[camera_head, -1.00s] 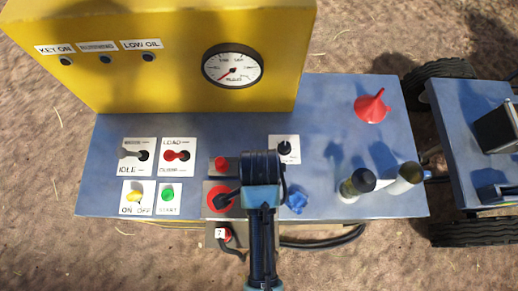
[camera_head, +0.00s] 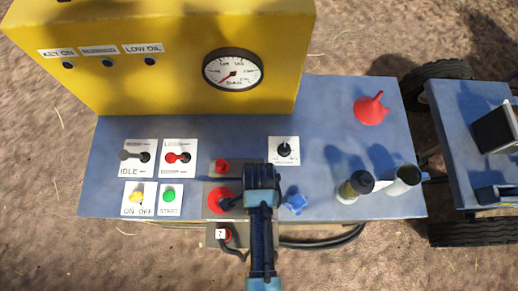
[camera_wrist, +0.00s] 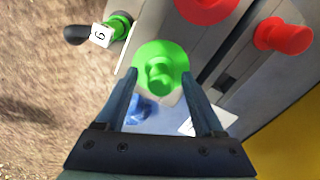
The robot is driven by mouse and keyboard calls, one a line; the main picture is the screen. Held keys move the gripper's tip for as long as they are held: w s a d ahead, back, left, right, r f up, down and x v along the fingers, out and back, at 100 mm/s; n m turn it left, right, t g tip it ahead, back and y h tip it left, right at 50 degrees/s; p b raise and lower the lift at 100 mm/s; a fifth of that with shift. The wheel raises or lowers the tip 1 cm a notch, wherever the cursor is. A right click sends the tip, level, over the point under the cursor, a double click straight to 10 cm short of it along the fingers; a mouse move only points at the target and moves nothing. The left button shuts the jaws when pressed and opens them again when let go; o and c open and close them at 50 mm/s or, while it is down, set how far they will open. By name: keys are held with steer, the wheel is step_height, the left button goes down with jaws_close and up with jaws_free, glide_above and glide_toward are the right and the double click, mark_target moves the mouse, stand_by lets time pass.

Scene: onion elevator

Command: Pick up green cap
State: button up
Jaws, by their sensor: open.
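The green cap (camera_wrist: 160,66) shows in the wrist view as a round disc with a raised knob in its middle. It lies between the two fingertips of my gripper (camera_wrist: 160,76), near the top of the opening. The fingers are apart, one on each side of the cap, and I cannot tell whether they touch it. In the head view my gripper (camera_head: 262,184) hangs over the front part of the blue panel, and my arm hides the green cap there.
Red caps (camera_wrist: 283,37) sit beside the green one. A blue star knob (camera_head: 295,201) is just right of my gripper. A green plug (camera_wrist: 119,25) tagged 6 is at the edge. A red funnel (camera_head: 370,108) and bottles (camera_head: 356,186) stand right on the blue panel (camera_head: 240,135).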

jaws_close()
steer(key=shift+r, duration=0.1)
stand_by(0.3)
